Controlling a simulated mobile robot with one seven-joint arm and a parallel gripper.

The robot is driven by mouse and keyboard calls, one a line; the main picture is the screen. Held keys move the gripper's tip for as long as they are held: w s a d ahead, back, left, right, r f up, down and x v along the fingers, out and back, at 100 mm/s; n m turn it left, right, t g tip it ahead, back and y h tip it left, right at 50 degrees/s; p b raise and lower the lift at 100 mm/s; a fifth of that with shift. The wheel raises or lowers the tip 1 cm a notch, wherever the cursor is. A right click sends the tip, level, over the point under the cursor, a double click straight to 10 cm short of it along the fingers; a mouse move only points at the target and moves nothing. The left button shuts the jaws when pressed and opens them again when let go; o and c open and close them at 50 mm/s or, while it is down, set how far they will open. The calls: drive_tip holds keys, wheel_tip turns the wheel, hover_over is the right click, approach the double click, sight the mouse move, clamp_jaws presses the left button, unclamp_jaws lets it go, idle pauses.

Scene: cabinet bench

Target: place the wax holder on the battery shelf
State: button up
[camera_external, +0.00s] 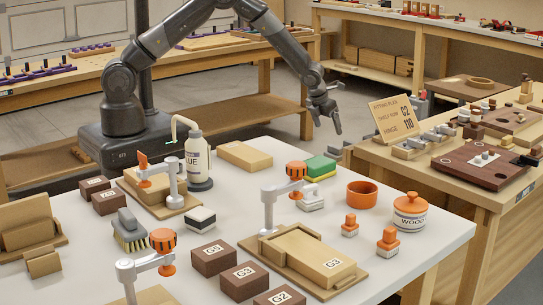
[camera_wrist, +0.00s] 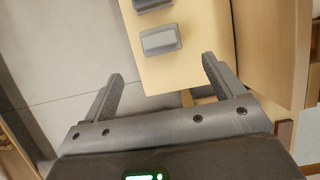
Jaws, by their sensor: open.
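My gripper (camera_external: 327,124) is open and empty, hanging above the floor between the white table and the right wooden bench. Its two spread fingers also show in the wrist view (camera_wrist: 161,70), with nothing between them. A white jar with an orange lid (camera_external: 410,212), its label partly reading "WOOD", stands at the white table's right side; I cannot tell whether it is the wax holder. An open orange round cup (camera_external: 361,194) stands next to it. No shelf in view is legibly marked as the battery shelf.
The white table (camera_external: 424,262) carries clamps, brown blocks, a brush and a glue bottle (camera_external: 198,160). The right bench (camera_external: 468,187) holds a fitting-plan sign (camera_external: 398,117) and dark boards. In the wrist view, a grey block (camera_wrist: 160,39) lies on a wooden top. Floor lies between the benches.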

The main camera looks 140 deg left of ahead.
drive_tip(key=w+d+r+n+t, duration=0.1)
drive_tip(key=w+d+r+n, duration=0.1)
drive_tip(key=w+d+r, duration=0.35)
drive_tip(key=w+d+r+n, duration=0.2)
drive_tip(key=d+r, duration=0.6)
drive_tip(key=w+d+r+n+t, duration=0.1)
drive_tip(key=w+d+r+n, duration=0.1)
drive_tip(key=w+d+r, duration=0.35)
drive_tip(key=s+d+r+n+t, duration=0.1)
drive_tip(key=d+r, duration=0.3)
drive_tip(key=d, duration=0.3)
drive_tip(key=d+r+n, duration=0.2)
drive_tip(key=d+r, duration=0.3)
drive_tip(key=d, duration=0.2)
drive_tip(key=s+d+r+n+t+h, duration=0.1)
drive_tip(key=s+d+r+n, duration=0.2)
drive_tip(key=d, duration=0.6)
drive_tip(key=s+d+r+n+t+h, duration=0.1)
drive_tip(key=s+d+r+n, duration=0.2)
drive_tip(key=d, duration=0.6)
drive_tip(key=s+d+n+h, duration=0.2)
drive_tip(key=s+d+n, duration=0.1)
drive_tip(key=s+d, duration=0.9)
drive_tip(key=shift+s+f+t, duration=0.2)
drive_tip(key=shift+t, duration=0.1)
